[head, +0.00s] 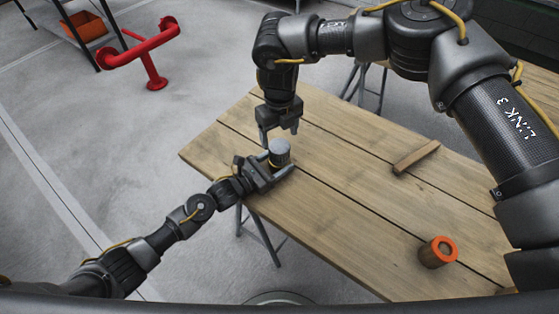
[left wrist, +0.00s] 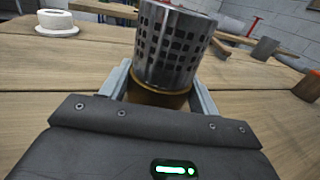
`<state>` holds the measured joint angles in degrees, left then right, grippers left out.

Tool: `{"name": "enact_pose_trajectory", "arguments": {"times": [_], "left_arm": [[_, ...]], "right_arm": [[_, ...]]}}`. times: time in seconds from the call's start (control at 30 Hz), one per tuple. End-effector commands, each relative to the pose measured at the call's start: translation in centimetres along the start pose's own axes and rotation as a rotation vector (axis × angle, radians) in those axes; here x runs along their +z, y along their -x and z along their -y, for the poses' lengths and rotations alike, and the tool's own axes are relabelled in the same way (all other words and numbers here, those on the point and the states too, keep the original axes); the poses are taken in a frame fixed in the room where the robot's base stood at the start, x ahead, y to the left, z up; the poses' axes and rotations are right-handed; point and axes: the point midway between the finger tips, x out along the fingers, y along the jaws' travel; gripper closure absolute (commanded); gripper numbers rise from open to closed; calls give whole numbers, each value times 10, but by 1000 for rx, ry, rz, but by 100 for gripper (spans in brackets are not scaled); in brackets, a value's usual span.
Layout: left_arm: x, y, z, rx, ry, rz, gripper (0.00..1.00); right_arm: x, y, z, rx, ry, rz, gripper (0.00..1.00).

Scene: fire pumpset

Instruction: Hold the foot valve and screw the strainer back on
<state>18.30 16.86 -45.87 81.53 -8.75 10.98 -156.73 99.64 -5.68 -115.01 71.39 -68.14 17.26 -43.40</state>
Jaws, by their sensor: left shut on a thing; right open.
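My left gripper (head: 279,167) is shut on the brass foot valve (left wrist: 158,97), low over the table's left part. The grey metal strainer (head: 279,148), a cylinder with rows of square holes, sits upright on the valve; it also shows in the left wrist view (left wrist: 172,45). Whether its thread is engaged cannot be told.
The plank table (head: 345,200) has a wooden block (head: 416,157) and an orange-topped cylinder (head: 438,252) to the right. A white round piece (left wrist: 57,22) and a grey-headed mallet-like thing (left wrist: 265,48) show in the left wrist view. A red pipe stand (head: 150,55) is on the floor.

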Motion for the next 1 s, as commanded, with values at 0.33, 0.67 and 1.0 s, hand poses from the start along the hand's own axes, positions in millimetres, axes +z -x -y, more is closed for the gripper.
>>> {"name": "enact_pose_trajectory", "arguments": {"times": [0.33, 0.67, 1.0], "left_arm": [[1, 0, 0, -1, 0, 3, 100], [2, 0, 0, -1, 0, 3, 100], [1, 0, 0, 0, 0, 3, 100]], "right_arm": [[0, -19, 0, 0, -3, -3, 27], [0, -65, 0, -1, -3, -2, 27], [0, -80, 0, -1, -3, 0, 27]]}}
